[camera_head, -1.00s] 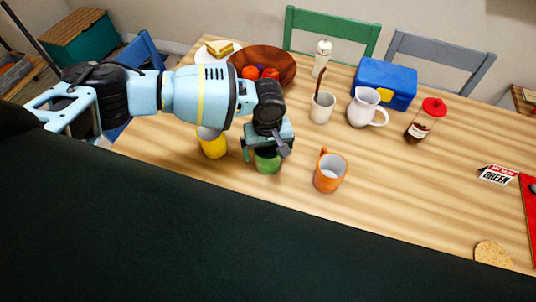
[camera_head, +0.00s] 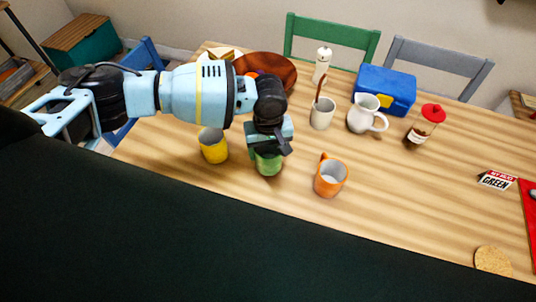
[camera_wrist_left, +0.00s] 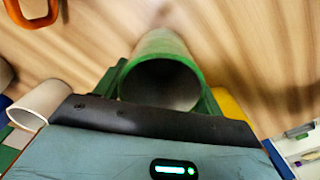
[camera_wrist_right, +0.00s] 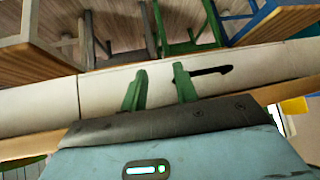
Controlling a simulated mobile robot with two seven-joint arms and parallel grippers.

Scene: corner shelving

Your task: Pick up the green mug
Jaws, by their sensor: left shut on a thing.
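The green mug (camera_head: 267,165) is at the near side of the wooden table in the head view, below my left gripper (camera_head: 268,150). In the left wrist view the mug (camera_wrist_left: 160,82) is upright with its open rim towards the camera, between the two green fingers of my left gripper (camera_wrist_left: 160,88), which is shut on it. Whether the mug's base touches the table is hard to tell. My right gripper (camera_wrist_right: 160,90) shows only in the right wrist view, with its fingers apart and nothing between them.
A yellow mug (camera_head: 213,146) stands to the left and an orange mug (camera_head: 330,176) to the right. A cream cup (camera_head: 322,114), a white jug (camera_head: 362,112), a blue box (camera_head: 385,88) and a brown bowl (camera_head: 280,68) stand farther back. The table's right middle is mostly clear.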

